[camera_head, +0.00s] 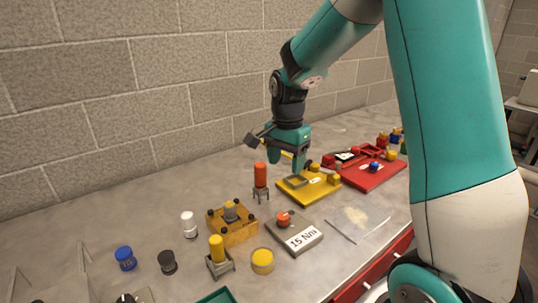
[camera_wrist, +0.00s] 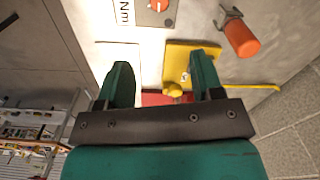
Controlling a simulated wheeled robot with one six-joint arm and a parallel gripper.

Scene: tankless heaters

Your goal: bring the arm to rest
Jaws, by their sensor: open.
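My arm (camera_head: 435,130), teal and white, reaches in from the right of the head view and bends down over the bench. My gripper (camera_head: 287,162) hangs above the bench, close to the yellow plate (camera_head: 303,196). In the wrist view my gripper (camera_wrist: 163,75) shows two teal fingers spread apart with nothing between them. The yellow plate also shows beyond and beside the right finger in the wrist view (camera_wrist: 178,58). I cannot tell the exact height of the fingertips above it.
An orange cylinder (camera_head: 260,176) in a stand is left of my gripper. A red board (camera_head: 375,178) with parts lies to the right. A "15 Nm" block (camera_head: 305,241), a wooden block (camera_head: 240,233) and several knobs stand in front. A block wall (camera_head: 130,95) rises behind.

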